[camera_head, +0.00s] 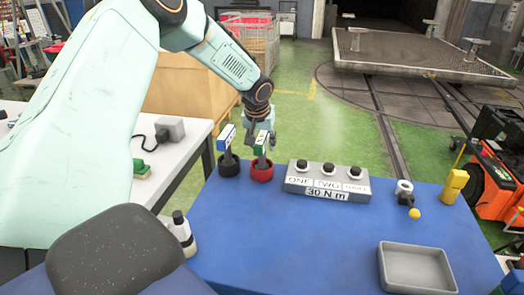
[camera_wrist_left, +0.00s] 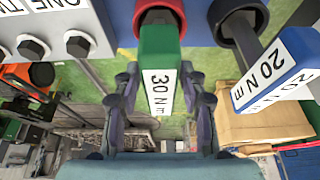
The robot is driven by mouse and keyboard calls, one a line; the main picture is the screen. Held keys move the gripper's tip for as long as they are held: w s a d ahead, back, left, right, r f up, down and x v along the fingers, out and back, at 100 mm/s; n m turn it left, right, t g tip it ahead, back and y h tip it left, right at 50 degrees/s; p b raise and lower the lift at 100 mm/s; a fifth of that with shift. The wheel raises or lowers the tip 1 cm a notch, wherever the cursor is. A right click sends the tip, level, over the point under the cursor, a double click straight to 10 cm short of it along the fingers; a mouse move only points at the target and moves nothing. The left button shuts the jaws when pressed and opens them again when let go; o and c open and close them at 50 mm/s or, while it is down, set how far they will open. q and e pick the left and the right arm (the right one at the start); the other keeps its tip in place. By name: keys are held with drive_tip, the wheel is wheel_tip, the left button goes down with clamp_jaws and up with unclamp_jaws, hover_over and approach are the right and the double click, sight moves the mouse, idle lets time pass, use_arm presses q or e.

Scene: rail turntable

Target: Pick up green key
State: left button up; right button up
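The green key (camera_head: 261,143) stands in a red ring holder (camera_head: 262,172) on the blue table. In the left wrist view the key (camera_wrist_left: 160,50) is a green block with a white label reading 30 N m. My left gripper (camera_head: 258,122) is at the top of the key, coming from above and behind. In the left wrist view its fingers (camera_wrist_left: 161,88) are apart, one on each side of the label, with gaps visible. A blue key (camera_head: 226,138) labelled 20 N m stands close by in a black holder (camera_head: 229,165). My right gripper is not in view.
A grey block (camera_head: 328,182) with several bolts, labelled 30 N m, lies right of the keys. Further right are a yellow piece (camera_head: 453,187), a knobbed fitting (camera_head: 405,195) and an empty grey tray (camera_head: 418,268). The table's front middle is clear.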

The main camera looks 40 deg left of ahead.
use_arm(q)
clamp_jaws()
drive_tip(key=shift+r, duration=0.1)
idle(0.5)
